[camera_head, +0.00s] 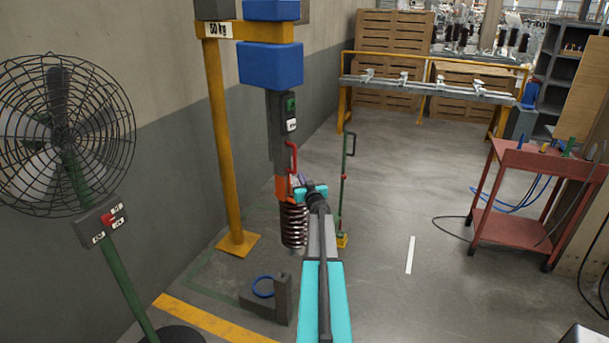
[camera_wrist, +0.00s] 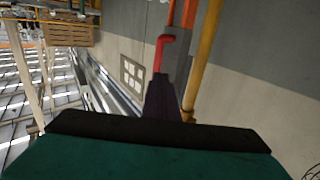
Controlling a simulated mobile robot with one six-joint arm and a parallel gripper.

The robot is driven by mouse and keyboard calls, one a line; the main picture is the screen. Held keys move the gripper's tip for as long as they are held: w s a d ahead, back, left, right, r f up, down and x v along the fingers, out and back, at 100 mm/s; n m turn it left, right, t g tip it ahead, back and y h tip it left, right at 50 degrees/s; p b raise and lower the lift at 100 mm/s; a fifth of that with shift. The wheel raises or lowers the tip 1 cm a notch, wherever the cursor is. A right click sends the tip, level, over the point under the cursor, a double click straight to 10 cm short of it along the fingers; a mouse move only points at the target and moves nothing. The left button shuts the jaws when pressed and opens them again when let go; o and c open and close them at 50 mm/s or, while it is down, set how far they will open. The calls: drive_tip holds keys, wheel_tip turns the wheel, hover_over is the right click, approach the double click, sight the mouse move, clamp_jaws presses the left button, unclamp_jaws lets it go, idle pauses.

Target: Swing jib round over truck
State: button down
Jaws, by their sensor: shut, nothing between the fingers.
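The yellow jib (camera_head: 262,31), marked 50 kg, reaches right from a yellow post (camera_head: 222,140). A blue hoist body (camera_head: 270,65) and a grey column (camera_head: 276,125) hang from it. The column has a red handle (camera_head: 293,155), which also shows in the wrist view (camera_wrist: 160,52). A dark coil spring (camera_head: 293,225) is at the column's lower end. My gripper (camera_head: 298,182) is at the handle's lower end, partly hidden by my wrist. In the wrist view my gripper (camera_wrist: 165,92) is shut and empty, its tip close to the handle; contact is unclear. I cannot identify a truck with certainty.
A caged fan (camera_head: 65,135) stands at left near the wall. A grey bracket with a blue ring (camera_head: 263,287) is on the floor below the spring. A green pole (camera_head: 343,190) stands just right. A red cart (camera_head: 540,165) is at right; open floor lies between.

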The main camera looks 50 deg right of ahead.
drive_tip(key=w+a+f+g+y, duration=0.1)
drive_tip(key=w+a+f+g, duration=0.1)
drive_tip(key=a+f, duration=0.7)
drive_tip(key=w+a+f+g+y, duration=0.1)
drive_tip(key=w+a+f+g, duration=0.1)
drive_tip(key=a+f, duration=0.75)
drive_tip(key=s+a+f+n+g+y, duration=0.15)
drive_tip(key=s+a+f, duration=0.25)
drive_tip(key=a+f, duration=0.45)
drive_tip(key=s+a+f+g+y+b, duration=0.1)
drive_tip(key=s+a+f+g, duration=0.3)
drive_tip(key=a, duration=0.7)
drive_tip(key=s+a+f+n+g+y, duration=0.1)
drive_tip(key=s+a+f+y, duration=0.15)
drive_tip(key=a+f, duration=0.65)
drive_tip(key=s+a+f+n+g+y, duration=0.1)
drive_tip(key=s+a+g, duration=0.3)
drive_tip(key=s+a, duration=1)
drive_tip(key=s+a+f+n+g+y, duration=0.2)
drive_tip(key=s+a+f+n+g, duration=0.1)
drive_tip(key=s+a, duration=1.1)
drive_tip(key=shift+s+a+n+g+y+b, duration=0.3)
drive_tip(key=shift+s+n+g+b, duration=0.25)
drive_tip(key=shift+s+g, duration=0.6)
